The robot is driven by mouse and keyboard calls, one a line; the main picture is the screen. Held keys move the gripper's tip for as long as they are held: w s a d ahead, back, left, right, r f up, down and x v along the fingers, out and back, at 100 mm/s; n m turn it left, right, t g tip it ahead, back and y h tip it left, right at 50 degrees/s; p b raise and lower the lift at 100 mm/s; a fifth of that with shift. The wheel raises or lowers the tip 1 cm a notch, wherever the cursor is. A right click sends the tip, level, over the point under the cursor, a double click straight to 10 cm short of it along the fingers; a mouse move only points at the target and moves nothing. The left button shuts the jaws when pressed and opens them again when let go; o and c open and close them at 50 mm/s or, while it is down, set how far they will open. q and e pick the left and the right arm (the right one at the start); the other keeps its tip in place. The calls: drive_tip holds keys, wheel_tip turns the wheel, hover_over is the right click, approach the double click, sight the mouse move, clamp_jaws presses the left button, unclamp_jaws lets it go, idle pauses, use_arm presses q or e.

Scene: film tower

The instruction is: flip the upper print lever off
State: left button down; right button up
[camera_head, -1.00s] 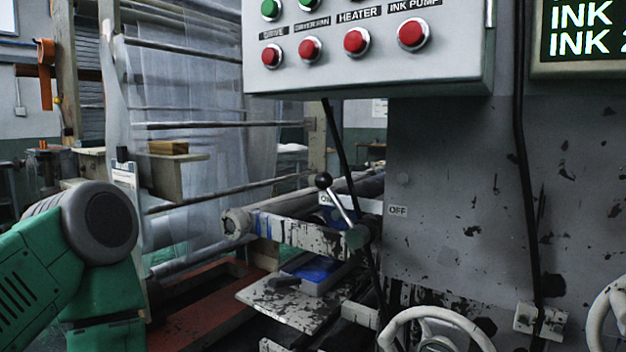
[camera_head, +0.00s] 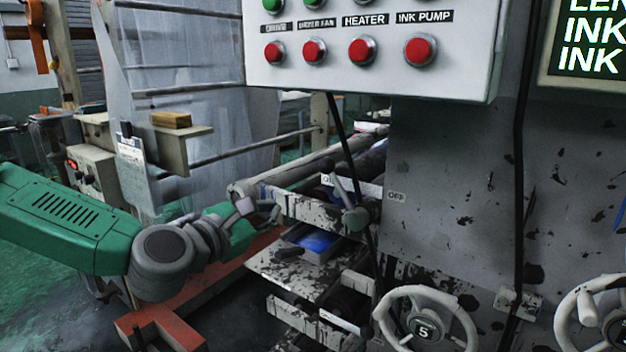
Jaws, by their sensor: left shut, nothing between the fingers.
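The upper print lever (camera_head: 343,192) is a short pale rod on a round grey-green pivot. It leans up and to the left, toward a partly hidden label beginning with "O" (camera_head: 327,180). The OFF label (camera_head: 397,196) is on the grey panel right of the pivot. My left gripper (camera_head: 268,207) is shut and empty, left of the lever and apart from it in the picture, by the end of the rollers. Its fingers are small and partly blend with the machine frame. My right gripper is not in view.
A control box with red buttons (camera_head: 420,50) hangs above the lever. A black cable (camera_head: 343,135) runs down behind the lever. Handwheels (camera_head: 425,330) stand below right. A tray with blue ink (camera_head: 316,241) lies under the lever. Film and rollers are behind my arm.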

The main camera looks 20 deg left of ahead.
sight(342, 193)
use_arm(q)
drive_tip(key=w+d+r+p, duration=0.2)
drive_tip(key=w+d, duration=0.3)
drive_tip(key=w, duration=0.5)
drive_tip(key=shift+d+r, duration=0.2)
drive_tip(key=shift+r, duration=0.1)
idle(0.4)
drive_tip(key=shift+d+r+m, duration=0.15)
drive_tip(key=shift+d+m, duration=0.05)
drive_tip(key=shift+m, duration=0.2)
